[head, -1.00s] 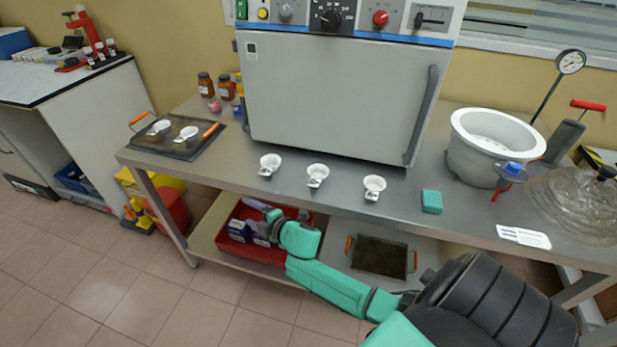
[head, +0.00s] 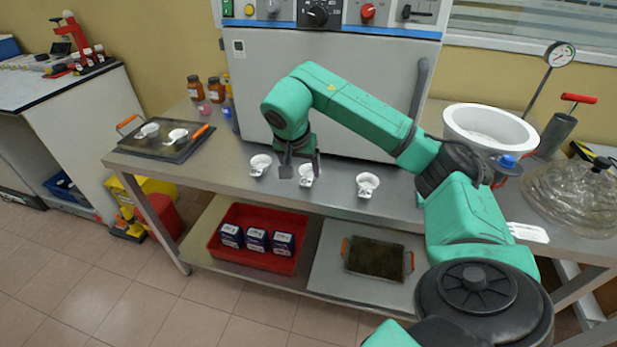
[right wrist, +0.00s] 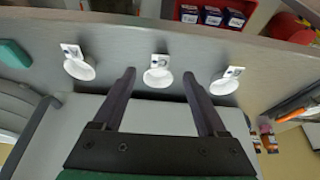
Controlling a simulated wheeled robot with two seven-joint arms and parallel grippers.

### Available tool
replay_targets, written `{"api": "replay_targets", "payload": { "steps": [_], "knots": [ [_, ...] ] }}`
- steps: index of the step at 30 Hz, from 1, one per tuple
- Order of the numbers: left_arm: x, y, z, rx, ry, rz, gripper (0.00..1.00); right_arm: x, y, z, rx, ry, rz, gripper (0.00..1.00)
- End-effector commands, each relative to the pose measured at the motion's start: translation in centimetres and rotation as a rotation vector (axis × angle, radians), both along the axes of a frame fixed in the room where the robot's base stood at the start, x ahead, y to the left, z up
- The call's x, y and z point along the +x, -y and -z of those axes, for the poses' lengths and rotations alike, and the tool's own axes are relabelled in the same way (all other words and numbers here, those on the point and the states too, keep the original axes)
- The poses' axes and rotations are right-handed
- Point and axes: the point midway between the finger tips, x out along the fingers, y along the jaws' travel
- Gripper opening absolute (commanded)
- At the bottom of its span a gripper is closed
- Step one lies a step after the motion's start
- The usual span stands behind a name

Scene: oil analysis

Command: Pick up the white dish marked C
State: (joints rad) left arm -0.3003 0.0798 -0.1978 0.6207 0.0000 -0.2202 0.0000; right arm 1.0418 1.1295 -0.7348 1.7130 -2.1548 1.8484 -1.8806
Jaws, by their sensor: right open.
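Three small white dishes with tab handles stand in a row at the table's front: a left one (head: 260,164), a middle one (head: 306,177) and a right one (head: 367,184). The right wrist view shows them in reverse order: right one (right wrist: 79,67), middle one (right wrist: 157,74), left one (right wrist: 227,82). Their tabs carry small marks too small to read, so I cannot tell which is C. My right gripper (head: 301,166) points down, open and empty, over the middle dish. In the right wrist view, that dish shows between its fingertips (right wrist: 158,74). My left gripper is out of view.
A tray (head: 155,145) with two more white dishes lies at the table's left end. The large oven (head: 330,90) stands close behind the row. A white bowl (head: 455,120) stands at the right. A red bin (head: 270,264) with boxes is on the lower shelf.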

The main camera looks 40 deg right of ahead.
Motion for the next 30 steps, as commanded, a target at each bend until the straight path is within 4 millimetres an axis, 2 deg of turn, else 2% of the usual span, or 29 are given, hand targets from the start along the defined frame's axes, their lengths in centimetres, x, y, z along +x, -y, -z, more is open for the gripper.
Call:
{"api": "replay_targets", "payload": {
  "steps": [1, 8, 13, 20, 22, 26, 27, 30],
  "knots": [
    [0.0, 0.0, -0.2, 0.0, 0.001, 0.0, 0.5, 0.2, 0.4, 1.0, 0.0, -0.005, 0.002, 0.75],
    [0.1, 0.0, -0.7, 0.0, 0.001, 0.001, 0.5, 1.0, 1.4, 3.9, 0.002, -0.003, 0.0, 0.75],
    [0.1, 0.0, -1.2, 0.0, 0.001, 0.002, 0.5, 1.8, 2.3, 6.9, 0.004, -0.001, 0.001, 0.75],
    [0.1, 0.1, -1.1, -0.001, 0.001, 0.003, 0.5, 2.0, 2.5, 7.4, 0.003, 0.003, -0.001, 0.75],
    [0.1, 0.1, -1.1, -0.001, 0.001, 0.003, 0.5, 2.0, 2.5, 7.4, 0.003, 0.003, -0.001, 0.56],
    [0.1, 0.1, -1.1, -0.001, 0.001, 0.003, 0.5, 2.0, 2.5, 7.4, 0.003, 0.003, -0.001, 0.06],
    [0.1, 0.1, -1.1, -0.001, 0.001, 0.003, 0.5, 2.0, 2.5, 7.4, 0.003, 0.003, -0.001, 0.0],
    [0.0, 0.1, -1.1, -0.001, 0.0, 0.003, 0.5, 2.0, 2.5, 7.4, 0.003, 0.003, -0.001, 0.0]
  ]
}}
